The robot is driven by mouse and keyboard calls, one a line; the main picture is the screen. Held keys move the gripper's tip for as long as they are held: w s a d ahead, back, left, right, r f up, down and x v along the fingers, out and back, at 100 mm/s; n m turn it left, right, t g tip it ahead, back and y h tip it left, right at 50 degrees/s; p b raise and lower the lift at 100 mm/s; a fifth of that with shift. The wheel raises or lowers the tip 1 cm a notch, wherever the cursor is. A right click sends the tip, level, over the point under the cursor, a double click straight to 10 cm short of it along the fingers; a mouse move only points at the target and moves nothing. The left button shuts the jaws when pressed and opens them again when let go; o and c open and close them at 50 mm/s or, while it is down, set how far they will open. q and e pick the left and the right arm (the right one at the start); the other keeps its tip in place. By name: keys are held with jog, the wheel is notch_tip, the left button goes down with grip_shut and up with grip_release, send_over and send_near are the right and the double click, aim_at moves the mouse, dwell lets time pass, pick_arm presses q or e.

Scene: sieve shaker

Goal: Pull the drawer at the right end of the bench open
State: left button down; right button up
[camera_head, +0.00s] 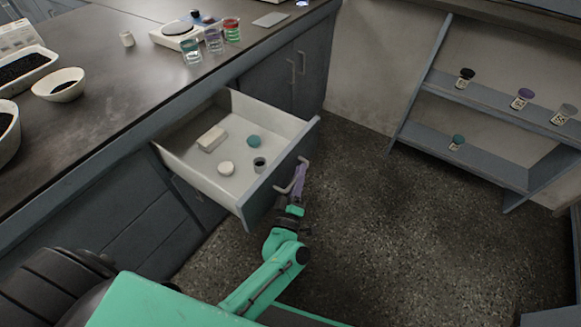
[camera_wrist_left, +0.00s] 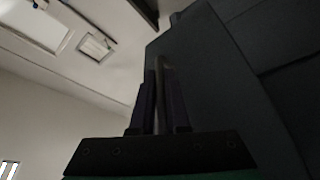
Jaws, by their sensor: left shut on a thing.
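The drawer (camera_head: 190,174) stands pulled well out of the bench (camera_head: 105,105). Its inside shows a white block (camera_head: 212,139), a white round piece (camera_head: 226,168), a teal round piece (camera_head: 254,141) and a small dark-topped jar (camera_head: 260,164). My left gripper (camera_head: 297,180) is at the drawer's front, shut on the drawer handle (camera_head: 304,163). In the left wrist view the fingers (camera_wrist_left: 159,105) close around the handle bar (camera_wrist_left: 162,75), beside the dark drawer front (camera_wrist_left: 205,85). My right gripper is not in view.
The bench top holds a scale (camera_head: 182,34), lidded jars (camera_head: 214,41), a bowl (camera_head: 60,84) and trays of dark grains (camera_head: 22,70). A low shelf (camera_head: 480,98) with several jars stands at the right. The floor (camera_head: 370,230) between is clear.

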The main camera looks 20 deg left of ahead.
pick_arm(q)
jog(key=shift+d, duration=0.1)
jog(key=c, duration=0.9)
grip_release()
jog(key=shift+s, duration=0.15)
jog(key=v, duration=1.4)
jog(key=shift+s+f, duration=0.1)
jog(key=shift+s, duration=0.1)
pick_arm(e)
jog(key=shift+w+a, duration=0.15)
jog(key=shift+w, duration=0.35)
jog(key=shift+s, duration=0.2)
